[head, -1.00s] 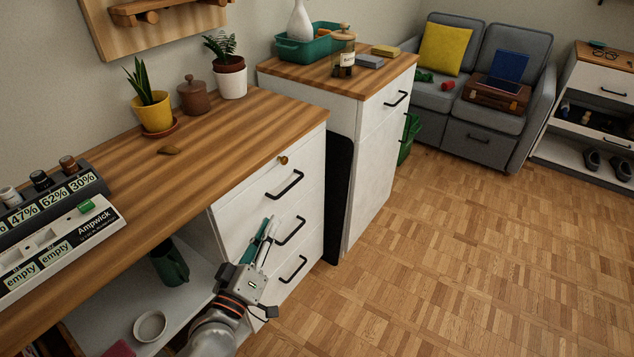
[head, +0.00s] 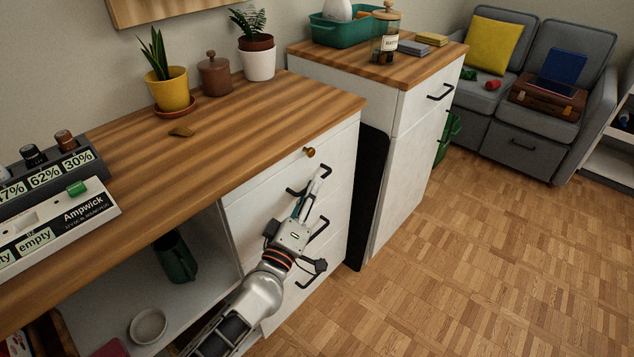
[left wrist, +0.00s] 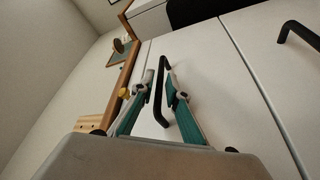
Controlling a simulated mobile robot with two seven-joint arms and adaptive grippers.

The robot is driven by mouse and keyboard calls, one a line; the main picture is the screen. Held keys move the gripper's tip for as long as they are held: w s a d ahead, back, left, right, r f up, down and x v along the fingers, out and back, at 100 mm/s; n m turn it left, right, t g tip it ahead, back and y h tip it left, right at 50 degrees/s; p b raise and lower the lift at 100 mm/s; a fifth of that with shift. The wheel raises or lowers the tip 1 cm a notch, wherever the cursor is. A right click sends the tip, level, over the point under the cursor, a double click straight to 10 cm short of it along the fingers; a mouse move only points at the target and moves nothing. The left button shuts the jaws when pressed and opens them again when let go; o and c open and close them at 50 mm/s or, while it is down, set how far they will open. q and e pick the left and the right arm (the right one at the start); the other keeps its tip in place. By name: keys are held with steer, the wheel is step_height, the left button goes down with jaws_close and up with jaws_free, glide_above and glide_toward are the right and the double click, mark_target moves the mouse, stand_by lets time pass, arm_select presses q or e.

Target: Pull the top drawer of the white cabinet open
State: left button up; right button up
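The white cabinet (head: 339,187) stands under the right end of the wooden desktop. Its top drawer (head: 257,205) is shut, its front flush with the cabinet. The drawer's black bar handle (head: 292,191) is partly hidden behind my left gripper (head: 317,182). In the left wrist view, my left gripper (left wrist: 158,78) is open, with one teal-and-grey finger on each side of the handle (left wrist: 161,108). The handle lies between the fingers; I cannot tell whether either touches it. My right gripper is in neither view.
A small brass knob (head: 310,152) sits above the handle, just below the desktop edge. Two lower handles (head: 319,229) are near my left wrist. A taller white cabinet (head: 405,147) stands to the right, beyond a dark panel (head: 369,195). Parquet floor (head: 440,270) in front is clear.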

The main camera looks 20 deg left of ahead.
arm_select(q)
steer(key=shift+x, duration=1.2)
jaws_close()
